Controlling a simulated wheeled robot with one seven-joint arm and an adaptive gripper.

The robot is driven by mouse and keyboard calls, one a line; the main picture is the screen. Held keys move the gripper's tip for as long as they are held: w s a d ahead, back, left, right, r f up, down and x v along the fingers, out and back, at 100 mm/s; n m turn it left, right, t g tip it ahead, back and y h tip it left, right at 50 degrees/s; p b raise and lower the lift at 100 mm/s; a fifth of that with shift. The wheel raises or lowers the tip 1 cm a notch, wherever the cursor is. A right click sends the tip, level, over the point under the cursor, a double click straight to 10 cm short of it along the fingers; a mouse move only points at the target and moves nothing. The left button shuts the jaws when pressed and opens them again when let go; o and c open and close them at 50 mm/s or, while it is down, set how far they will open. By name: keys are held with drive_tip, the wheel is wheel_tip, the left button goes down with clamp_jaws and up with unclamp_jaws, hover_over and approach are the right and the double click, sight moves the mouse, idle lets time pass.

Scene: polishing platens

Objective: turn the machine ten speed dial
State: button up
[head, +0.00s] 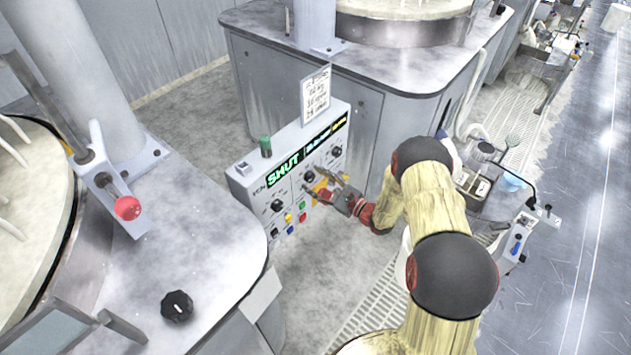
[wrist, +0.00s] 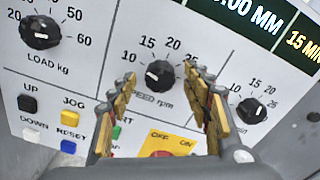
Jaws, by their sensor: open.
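The speed dial, a black round knob with a white pointer mark, is at the middle of the panel in the wrist view (wrist: 160,74); "SPEED rpm" is partly legible below it. In the head view it is the middle dark knob (head: 309,176) on the grey control box (head: 258,187). My gripper (head: 326,184) reaches in from the right, in front of the panel. In the wrist view my gripper (wrist: 160,79) is open, its yellow-padded fingers on either side of the dial. I cannot tell whether they touch it. No machine number is legible.
The load dial (wrist: 41,32) is left of the speed dial and another knob (wrist: 251,110) is to its right. A loose-looking black knob (head: 177,306) sits on the nearer machine top.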

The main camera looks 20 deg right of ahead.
drive_tip(key=v, duration=1.2)
drive_tip(key=s+a+f+n+g+y, duration=0.1)
drive_tip(key=s+a+f+g+y, duration=0.1)
drive_tip(key=s+a+f+g, duration=0.25)
drive_tip(key=s+a+r+n+g+h, duration=0.1)
drive_tip(key=s+a+r+n+g, duration=0.3)
drive_tip(key=s, duration=0.4)
drive_tip(key=s+a+r+n+g, duration=0.2)
drive_tip(key=s+r+n+g, duration=0.3)
drive_tip(key=s, duration=0.3)
drive_tip(key=s+d+r+n+t+h, duration=0.1)
drive_tip(key=s+d+r+n+h, duration=0.2)
drive_tip(key=r, duration=0.4)
drive_tip(key=s+d+r+n+h, duration=0.2)
drive_tip(key=s+r+n+h, duration=0.1)
drive_tip(key=r+n+h, duration=0.25)
drive_tip(key=s+d+r+n+t+h, duration=0.1)
drive_tip(key=s+d+r+n+h, duration=0.2)
drive_tip(key=r, duration=0.5)
drive_tip(key=s+a+r+n+t, duration=0.1)
drive_tip(key=a+r+n+t, duration=0.1)
drive_tip(key=a+r, duration=0.2)
wheel_tip(320, 180, up, 3)
drive_tip(key=shift+s+a+r, duration=0.2)
drive_tip(key=shift+s+a, duration=0.05)
drive_tip(key=shift+a, duration=0.1)
